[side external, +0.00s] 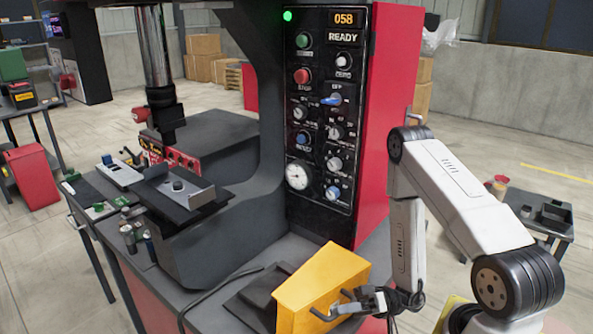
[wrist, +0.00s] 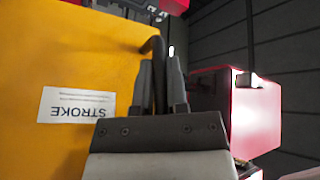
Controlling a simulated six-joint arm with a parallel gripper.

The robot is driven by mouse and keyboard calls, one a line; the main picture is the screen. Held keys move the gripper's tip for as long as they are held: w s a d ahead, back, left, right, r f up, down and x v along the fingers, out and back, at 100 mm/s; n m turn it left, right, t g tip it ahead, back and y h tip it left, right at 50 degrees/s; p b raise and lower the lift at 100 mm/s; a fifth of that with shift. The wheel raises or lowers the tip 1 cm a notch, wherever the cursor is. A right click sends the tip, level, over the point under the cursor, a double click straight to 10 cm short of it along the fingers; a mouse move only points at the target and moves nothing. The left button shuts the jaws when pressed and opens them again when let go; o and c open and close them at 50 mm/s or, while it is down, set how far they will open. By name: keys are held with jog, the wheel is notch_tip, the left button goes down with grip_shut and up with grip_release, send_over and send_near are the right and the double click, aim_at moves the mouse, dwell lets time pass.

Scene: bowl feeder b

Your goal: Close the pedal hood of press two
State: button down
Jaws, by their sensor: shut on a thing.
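The yellow pedal hood (side external: 322,280) is at the foot of the press (side external: 392,110) in the side view, tilted beside a dark pedal base (side external: 250,305). It also fills the left of the wrist view (wrist: 75,55), with a white STROKE label (wrist: 76,105). A dark bent handle (wrist: 153,45) sticks out from the hood. My gripper (wrist: 160,78) is shut on this handle, one finger on each side. In the side view my gripper (side external: 350,304) is at the hood's right face, where the exact contact is small. No press number is readable.
The control panel (side external: 320,110) shows 058 and READY with a green light. A dark cable (side external: 215,290) lies on the bench left of the hood. Small tools and cans (side external: 130,235) stand further left. A red box (wrist: 235,110) is right of my gripper in the wrist view.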

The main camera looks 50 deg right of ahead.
aim_at(310, 279)
jog(key=shift+w+r, duration=0.1)
jog(key=shift+r, duration=0.05)
jog(key=shift+w+r+m+h, duration=0.4)
jog(key=shift+w+r+m, duration=0.35)
jog(key=shift+w, duration=0.1)
jog(key=w+r+m, duration=0.1)
jog(key=w, duration=0.1)
jog(key=w+r+m+h, duration=0.1)
jog(key=w, duration=0.1)
jog(key=w+r+m+h, duration=0.1)
jog(key=w+m, duration=0.1)
jog(key=shift+w+r+g, duration=0.1)
jog(key=shift+w+g, duration=0.15)
jog(key=shift+g, duration=0.15)
jog(key=w+f+m+g+h, duration=0.1)
jog(key=w+f+m+g, duration=0.2)
jog(key=w, duration=0.7)
jog(key=w+f+m+g+h, duration=0.2)
jog(key=w+f+m+g, duration=0.1)
jog(key=w, duration=0.6)
jog(key=shift+w+f+m, duration=0.15)
jog(key=shift+w+m, duration=0.25)
jog(key=shift+m, duration=0.25)
jog(key=shift+f, duration=0.1)
jog(key=c, duration=0.6)
grip_release()
jog(key=shift+c, duration=0.2)
